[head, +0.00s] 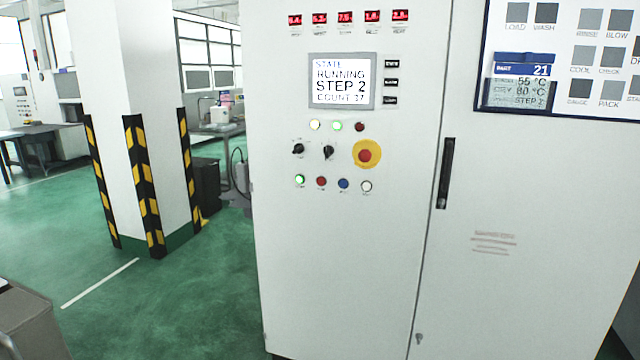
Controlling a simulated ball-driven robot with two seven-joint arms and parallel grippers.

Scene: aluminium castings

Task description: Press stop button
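A tall white control cabinet (340,270) fills the middle and right of the head view. Its lower button row has a lit green button (299,180), a red button (321,182), a blue button (343,184) and a white button (367,186). Above the row's right end is a larger red mushroom button (365,155) on a yellow round plate. The button labels are too small to read. The screen (341,81) reads STATE RUNNING, STEP 2, COUNT 37. Neither of my grippers shows in this view.
Two black rotary knobs (328,152) sit above the button row. A black door handle (445,173) is right of the buttons. A pillar with black and yellow guards (142,185) stands to the left. Green floor (150,310) is open left of the cabinet.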

